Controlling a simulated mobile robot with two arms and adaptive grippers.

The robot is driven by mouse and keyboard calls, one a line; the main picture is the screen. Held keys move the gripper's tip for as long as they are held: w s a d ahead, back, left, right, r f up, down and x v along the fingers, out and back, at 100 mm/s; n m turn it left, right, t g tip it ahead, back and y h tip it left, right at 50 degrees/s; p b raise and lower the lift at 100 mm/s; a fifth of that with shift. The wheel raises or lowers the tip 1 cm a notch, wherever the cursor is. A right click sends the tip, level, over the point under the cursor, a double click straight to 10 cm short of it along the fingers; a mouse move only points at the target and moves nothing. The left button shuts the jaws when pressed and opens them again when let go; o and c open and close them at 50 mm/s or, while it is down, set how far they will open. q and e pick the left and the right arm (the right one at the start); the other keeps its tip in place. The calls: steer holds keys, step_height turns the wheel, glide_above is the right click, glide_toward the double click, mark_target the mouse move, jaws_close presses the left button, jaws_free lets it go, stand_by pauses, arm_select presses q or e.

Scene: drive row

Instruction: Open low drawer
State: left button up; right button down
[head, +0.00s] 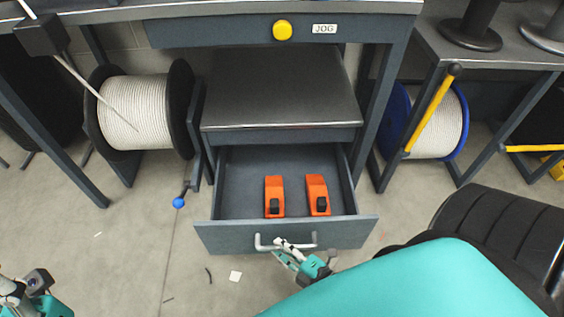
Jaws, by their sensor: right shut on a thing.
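The low drawer (232,235) is pulled out from under the grey bench, and its inside shows. Two orange tools with black parts, one on the left (274,190) and one on the right (317,188), lie on its floor. A pale bar handle (261,245) is on the drawer front. My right gripper (283,244) is at the middle of the handle and shut on it. My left gripper (32,285) is at the bottom left corner, well away from the drawer; its fingers do not show clearly.
A spool of white rope (132,112) stands left of the drawer unit, with a blue ball knob (178,203) near it. A blue-rimmed spool (437,130) and a yellow lever (430,108) are at right. The floor left of the drawer is mostly clear, with small scraps (235,276).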

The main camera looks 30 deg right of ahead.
steer(key=shift+a+r, duration=0.15)
steer(key=shift+r, duration=0.05)
steer(key=c, duration=1.3)
jaws_free()
steer(key=shift+s+f, duration=0.1)
steer(key=v, duration=1.2)
